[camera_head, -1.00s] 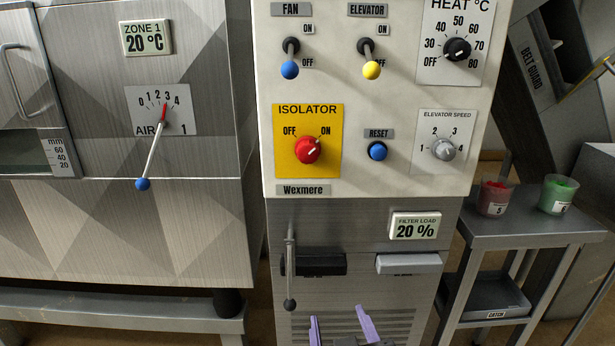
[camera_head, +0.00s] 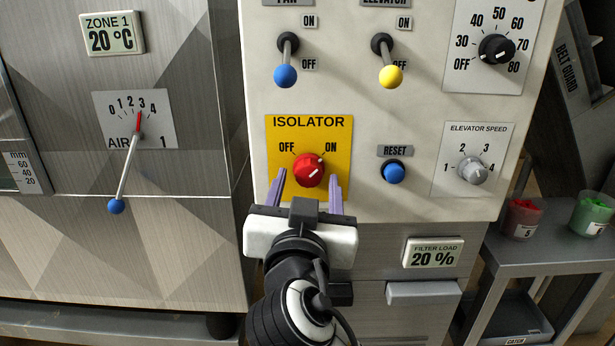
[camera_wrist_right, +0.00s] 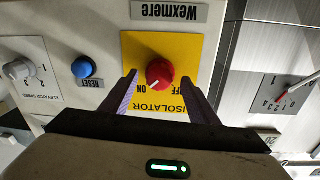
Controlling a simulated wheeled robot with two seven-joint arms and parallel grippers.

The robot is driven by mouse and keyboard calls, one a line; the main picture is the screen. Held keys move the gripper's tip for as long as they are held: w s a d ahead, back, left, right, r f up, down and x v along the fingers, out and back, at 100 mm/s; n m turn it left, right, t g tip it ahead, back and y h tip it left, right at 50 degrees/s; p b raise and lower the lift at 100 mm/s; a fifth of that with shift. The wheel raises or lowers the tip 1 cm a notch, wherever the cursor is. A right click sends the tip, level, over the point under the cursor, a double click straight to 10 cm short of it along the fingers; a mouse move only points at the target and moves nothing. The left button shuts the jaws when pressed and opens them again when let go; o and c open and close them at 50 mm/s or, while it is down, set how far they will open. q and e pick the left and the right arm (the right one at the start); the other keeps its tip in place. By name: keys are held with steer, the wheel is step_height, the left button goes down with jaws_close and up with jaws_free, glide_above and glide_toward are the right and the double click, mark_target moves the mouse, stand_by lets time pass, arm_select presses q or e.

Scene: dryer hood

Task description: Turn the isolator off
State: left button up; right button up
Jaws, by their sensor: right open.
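The isolator is a red rotary knob (camera_head: 309,170) on a yellow plate (camera_head: 338,130) marked OFF at left and ON at right. Its white mark points up and right, toward ON. My right gripper (camera_head: 308,184) is open, its two purple fingers pointing up at the knob, one on each side of its lower part. In the right wrist view the knob (camera_wrist_right: 160,74) shows between the open fingers (camera_wrist_right: 158,95), with gaps on both sides; I see no contact. My left gripper is not in view.
The blue reset button (camera_head: 393,172) and elevator speed knob (camera_head: 472,170) are to the right. The fan switch (camera_head: 286,75) and elevator switch (camera_head: 391,76) hang above. The air lever (camera_head: 117,206) is at left. A side table (camera_head: 550,257) with cups stands at right.

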steer(key=shift+w, duration=0.85)
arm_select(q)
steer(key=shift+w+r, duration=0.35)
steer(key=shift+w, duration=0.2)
arm_select(e)
steer(key=shift+w, duration=0.2)
steer(key=shift+c, duration=0.5)
steer(key=c, duration=1)
steer(key=shift+o, duration=0.2)
